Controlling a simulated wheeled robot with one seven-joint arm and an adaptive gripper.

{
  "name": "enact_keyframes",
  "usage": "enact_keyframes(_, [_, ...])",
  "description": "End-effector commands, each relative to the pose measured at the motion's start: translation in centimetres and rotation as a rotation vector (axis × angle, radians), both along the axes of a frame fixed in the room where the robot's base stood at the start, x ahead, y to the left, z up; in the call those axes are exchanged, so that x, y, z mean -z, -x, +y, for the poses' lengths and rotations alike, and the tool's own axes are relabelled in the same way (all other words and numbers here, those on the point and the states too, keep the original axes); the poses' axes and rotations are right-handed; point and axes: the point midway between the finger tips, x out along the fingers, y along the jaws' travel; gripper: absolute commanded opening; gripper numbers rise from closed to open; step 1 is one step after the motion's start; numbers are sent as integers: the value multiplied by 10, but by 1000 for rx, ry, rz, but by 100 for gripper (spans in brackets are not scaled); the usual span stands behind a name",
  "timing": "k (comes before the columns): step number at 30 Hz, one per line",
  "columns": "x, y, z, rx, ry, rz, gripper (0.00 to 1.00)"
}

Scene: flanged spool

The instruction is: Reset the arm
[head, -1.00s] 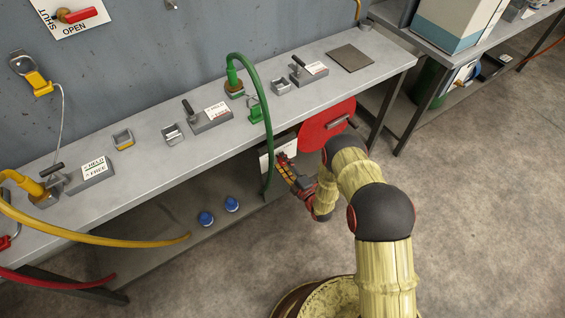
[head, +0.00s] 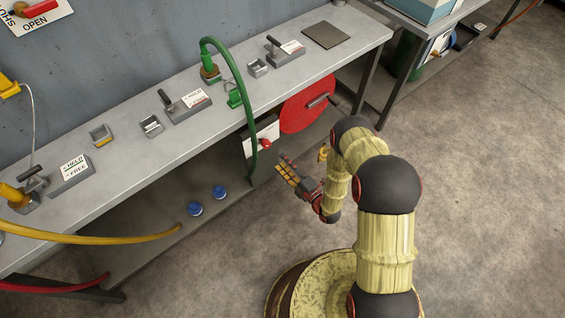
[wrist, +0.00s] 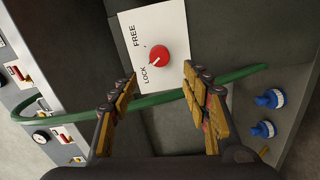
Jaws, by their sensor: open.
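My gripper (head: 287,170) is open and empty, in front of the bench's lower part; in the wrist view its two fingers (wrist: 160,90) stand wide apart. Beyond the fingers is a red knob (wrist: 159,56) on a white plate (wrist: 131,28) marked FREE and LOCK. In the head view the knob (head: 265,143) shows to the left of a red spool disc (head: 306,108) with a dark handle. The fingers are apart from the knob. A green hose (head: 247,110) hangs from the bench top past the plate and crosses behind the fingers in the wrist view.
The bench top (head: 130,170) carries several clamps and labelled blocks. Two blue caps (head: 207,200) sit on the lower shelf. A yellow hose (head: 90,239) and a red hose (head: 60,287) hang at the left. The floor (head: 480,200) at the right is clear.

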Motion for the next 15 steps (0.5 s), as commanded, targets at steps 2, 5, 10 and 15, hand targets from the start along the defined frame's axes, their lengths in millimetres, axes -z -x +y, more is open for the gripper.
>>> enact_keyframes(2, [0,0,0,0,0,0,47])
enact_keyframes(5, [0,0,0,0,0,0,47])
enact_keyframes(10, [0,0,0,0,-2,1,47])
enact_keyframes(15, [14,1,2,-4,-49,97,47])
